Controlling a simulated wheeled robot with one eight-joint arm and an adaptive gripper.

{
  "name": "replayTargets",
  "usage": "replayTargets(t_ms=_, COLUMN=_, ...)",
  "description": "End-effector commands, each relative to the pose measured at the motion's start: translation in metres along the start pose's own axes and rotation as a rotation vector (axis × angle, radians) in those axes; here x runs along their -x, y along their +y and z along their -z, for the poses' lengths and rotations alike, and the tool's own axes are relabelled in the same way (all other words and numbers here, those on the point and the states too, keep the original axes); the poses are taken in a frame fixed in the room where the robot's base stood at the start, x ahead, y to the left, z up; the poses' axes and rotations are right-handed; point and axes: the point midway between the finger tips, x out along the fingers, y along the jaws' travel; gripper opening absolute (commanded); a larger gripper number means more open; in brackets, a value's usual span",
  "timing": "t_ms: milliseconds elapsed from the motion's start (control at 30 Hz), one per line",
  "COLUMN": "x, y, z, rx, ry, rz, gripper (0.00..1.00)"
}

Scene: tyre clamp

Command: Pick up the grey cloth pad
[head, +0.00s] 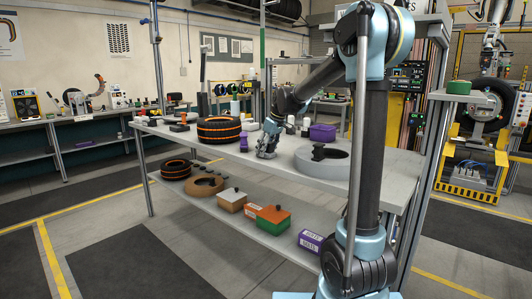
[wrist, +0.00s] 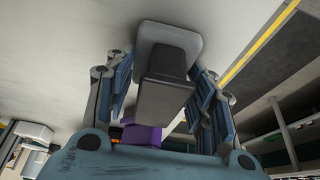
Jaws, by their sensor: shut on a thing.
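The grey pad (wrist: 190,47) shows in the wrist view as a rounded light grey plate with a darker grey block (wrist: 165,85) on it. My gripper (wrist: 160,82) has its two fingers on either side of the block and is shut on it. In the head view my gripper (head: 267,150) points down at the table top, between the black and orange rings and the large grey ring. The pad cannot be made out there. I cannot tell whether it touches the table.
The table (head: 240,161) carries stacked black and orange rings (head: 218,131) left of my gripper. A large grey ring (head: 322,165) lies to the right, with a purple box (head: 322,132) behind. The lower shelf (head: 228,217) holds boxes and rings.

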Motion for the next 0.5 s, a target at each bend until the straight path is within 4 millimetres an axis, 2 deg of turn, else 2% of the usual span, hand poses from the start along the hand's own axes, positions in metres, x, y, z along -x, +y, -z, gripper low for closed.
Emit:
replayTargets(t_ms=167, x=0.011, y=0.000, z=0.005, rx=0.000, ry=0.000, rz=0.000, gripper=0.23)
replayTargets(t_ms=500, x=0.064, y=0.000, z=0.026, rx=-0.001, ry=0.000, rz=0.000, gripper=0.23)
